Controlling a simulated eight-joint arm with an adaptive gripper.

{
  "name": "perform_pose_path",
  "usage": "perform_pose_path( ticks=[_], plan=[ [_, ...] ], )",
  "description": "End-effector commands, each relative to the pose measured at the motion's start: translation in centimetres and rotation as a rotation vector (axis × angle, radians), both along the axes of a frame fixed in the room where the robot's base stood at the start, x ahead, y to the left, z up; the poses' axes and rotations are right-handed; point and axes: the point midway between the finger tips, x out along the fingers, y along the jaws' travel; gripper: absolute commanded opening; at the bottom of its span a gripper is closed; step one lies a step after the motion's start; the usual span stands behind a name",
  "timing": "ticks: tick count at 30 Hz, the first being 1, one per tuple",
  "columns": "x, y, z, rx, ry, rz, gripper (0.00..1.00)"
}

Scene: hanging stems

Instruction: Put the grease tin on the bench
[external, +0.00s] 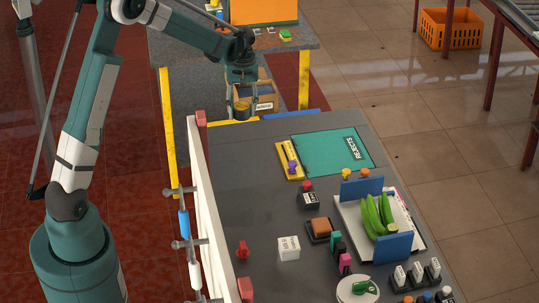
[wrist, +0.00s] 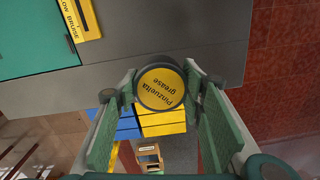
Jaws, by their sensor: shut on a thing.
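My gripper (external: 243,98) is shut on the grease tin (wrist: 162,88). The bench, a dark grey top (external: 240,170), fills the middle of the external view. The gripper and tin appear at its far end; height above it cannot be told. The bench top (wrist: 190,30) also shows in the wrist view.
A green mat marked "REJECTS" (external: 325,152) and a yellow holder (external: 286,161) lie at the bench's far end. A white tray (external: 352,222) with green bananas (external: 378,212) is nearer. A white rail (external: 203,200) lines the left edge. A cardboard box (external: 268,101) stands beyond.

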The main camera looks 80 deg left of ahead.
Motion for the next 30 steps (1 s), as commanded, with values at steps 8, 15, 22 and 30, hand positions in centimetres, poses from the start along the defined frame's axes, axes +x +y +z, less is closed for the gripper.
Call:
perform_pose_path(
  ticks=[8,15,22,30],
  plan=[
    [-0.5,1.6,-0.1,0.000,0.000,0.019,0.25],
    [-0.5,1.6,-0.1,-0.001,0.000,0.018,0.25],
    [-0.5,1.6,-1.2,-0.001,0.000,0.018,0.25],
    [-0.4,1.6,-4.8,-0.001,0.000,0.018,0.25]
  ],
)
